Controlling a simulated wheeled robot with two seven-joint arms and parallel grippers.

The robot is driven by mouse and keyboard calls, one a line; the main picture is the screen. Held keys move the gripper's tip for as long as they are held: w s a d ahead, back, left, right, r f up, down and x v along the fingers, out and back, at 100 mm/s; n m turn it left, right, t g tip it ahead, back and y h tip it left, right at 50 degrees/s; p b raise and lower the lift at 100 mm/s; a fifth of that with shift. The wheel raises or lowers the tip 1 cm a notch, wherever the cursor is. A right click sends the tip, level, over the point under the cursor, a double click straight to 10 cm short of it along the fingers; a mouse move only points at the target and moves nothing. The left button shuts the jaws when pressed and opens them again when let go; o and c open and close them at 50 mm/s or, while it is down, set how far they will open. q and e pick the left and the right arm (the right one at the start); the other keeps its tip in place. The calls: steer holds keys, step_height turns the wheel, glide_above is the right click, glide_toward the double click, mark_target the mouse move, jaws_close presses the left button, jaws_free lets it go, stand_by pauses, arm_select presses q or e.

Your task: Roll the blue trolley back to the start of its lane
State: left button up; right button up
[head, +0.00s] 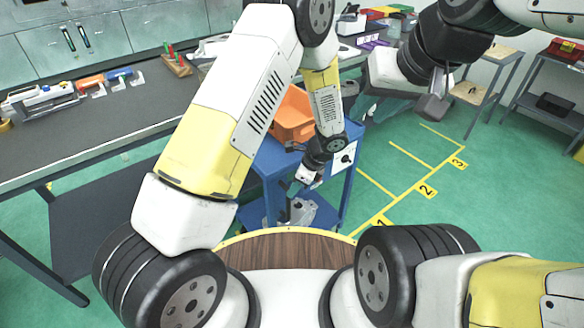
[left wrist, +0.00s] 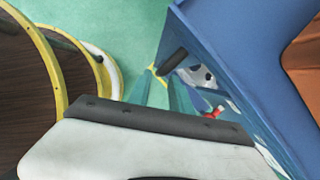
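The blue trolley (head: 270,160) stands in front of me, between the long bench and the yellow-marked floor. It carries an orange bin (head: 293,117) on top and grey metal castings (head: 300,212) on its lower shelf. Its blue side also fills the right of the left wrist view (left wrist: 232,50). My left gripper (head: 290,200) points down at the trolley's near side, partly hidden against it. In the left wrist view a short dark bar (left wrist: 172,62) shows close to its fingertips; I cannot tell whether they touch it. My right gripper (head: 435,105) is raised, right of the trolley and apart from it.
Yellow floor lines numbered 1, 2 and 3 (head: 426,190) run to the right of the trolley over clear green floor. A long dark bench (head: 120,120) with tools and parts stands at left. Grey shelves (head: 545,105) stand at far right. My wooden-topped base edge is in front.

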arm_select(q)
steer(key=v, duration=1.1)
steer(key=shift+r, duration=0.3)
stand_by(0.4)
steer(key=shift+s, duration=0.1)
stand_by(0.3)
steer(key=s+a+r+n+t+h, duration=0.1)
steer(key=s+a+r+n+h, duration=0.1)
steer(key=a+r+n, duration=0.55)
steer(key=s+a+r+n+h, duration=0.25)
steer(key=a+r, duration=0.25)
steer(key=r, duration=0.6)
steer(key=s+a+r+n+t+h, duration=0.1)
steer(key=s+a+r+n+t, duration=0.1)
steer(key=s+a+r+n, duration=0.2)
steer(key=s+a+r+n+t+h, duration=0.1)
steer(key=s+a+r+n, duration=0.2)
steer(key=s+r+n, duration=0.2)
steer(key=s+n, duration=0.2)
steer(key=s, duration=0.1)
steer(key=shift+a+r+t, duration=0.2)
steer(key=shift+a+t, duration=0.15)
steer(key=shift+t, duration=0.05)
